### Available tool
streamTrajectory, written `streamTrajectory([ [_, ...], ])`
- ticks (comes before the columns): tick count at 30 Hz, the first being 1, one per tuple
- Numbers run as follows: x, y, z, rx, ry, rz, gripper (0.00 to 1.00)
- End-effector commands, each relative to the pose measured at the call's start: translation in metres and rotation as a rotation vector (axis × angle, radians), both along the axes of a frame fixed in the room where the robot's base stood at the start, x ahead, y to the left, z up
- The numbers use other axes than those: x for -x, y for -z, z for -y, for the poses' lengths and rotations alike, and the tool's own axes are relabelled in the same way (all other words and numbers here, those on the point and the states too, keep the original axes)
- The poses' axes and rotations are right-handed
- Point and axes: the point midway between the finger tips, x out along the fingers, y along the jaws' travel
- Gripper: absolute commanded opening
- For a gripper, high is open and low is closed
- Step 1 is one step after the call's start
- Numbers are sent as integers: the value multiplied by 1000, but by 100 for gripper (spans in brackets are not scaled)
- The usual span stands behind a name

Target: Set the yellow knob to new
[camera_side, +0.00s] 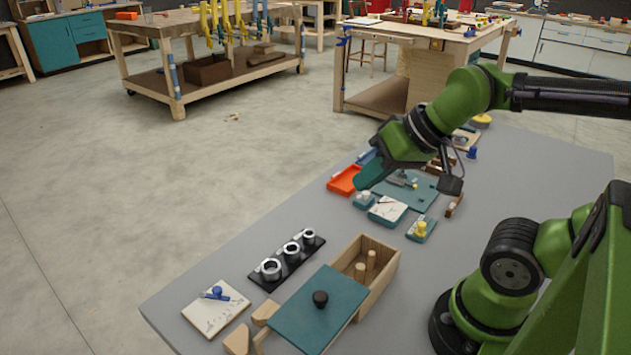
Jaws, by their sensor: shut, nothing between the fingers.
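The yellow knob (421,229) stands on a small teal base with pale markings, on the grey table right of the middle. The markings are too small to read, so I cannot tell its setting. My gripper (362,184) is at the end of the green arm, angled down to the left. It is shut and empty, up and left of the knob in the picture, apart from it. Its fingertips are small and hard to make out.
A white-topped teal box (388,210) lies just left of the knob. An orange tray (344,181) is farther back. A wooden box (385,283) with a teal lid (318,312) and a black rack of metal rings (287,260) stand nearer. Bare grey table (250,235) lies along the left edge.

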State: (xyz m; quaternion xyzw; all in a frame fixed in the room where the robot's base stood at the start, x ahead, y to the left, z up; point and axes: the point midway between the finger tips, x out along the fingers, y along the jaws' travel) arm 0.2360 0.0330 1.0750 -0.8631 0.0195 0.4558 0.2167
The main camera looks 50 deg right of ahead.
Motion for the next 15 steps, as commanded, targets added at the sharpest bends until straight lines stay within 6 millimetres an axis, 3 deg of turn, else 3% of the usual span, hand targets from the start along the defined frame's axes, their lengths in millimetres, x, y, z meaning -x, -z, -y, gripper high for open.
streamTrajectory([
  [14,0,0,0,0,0,0,0],
  [15,0,0,0,0,0,0,6],
])
